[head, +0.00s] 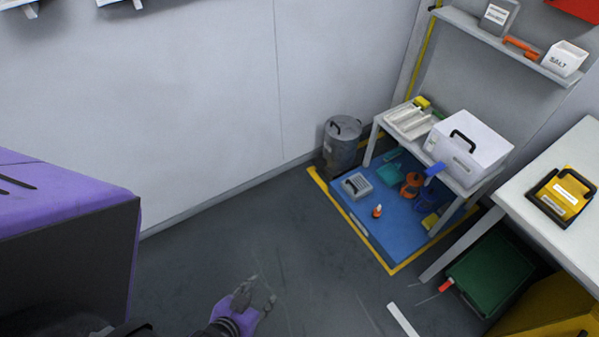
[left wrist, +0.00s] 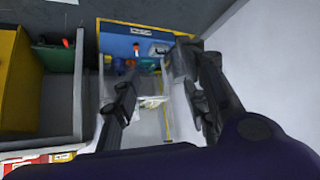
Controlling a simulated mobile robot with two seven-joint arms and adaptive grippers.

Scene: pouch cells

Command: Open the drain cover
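I cannot pick out a drain cover for certain in either view. My left gripper (head: 257,291) is low in the head view, above the dark grey floor, with its fingers apart and nothing between them. In the left wrist view the same gripper (left wrist: 158,65) shows two dark fingers spread wide, with the blue mat area beyond them. That blue mat (head: 378,222) lies on the floor inside a yellow border and carries several small items; it also shows in the left wrist view (left wrist: 116,42). My right gripper is in neither view.
A grey lidded bin (head: 341,150) stands by the wall. A low bench with a white case (head: 470,145) stands over the mat. A green bin (head: 490,272) sits under the white table (head: 545,190) at right. A white strip (head: 402,319) lies on the floor. Floor left of the mat is clear.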

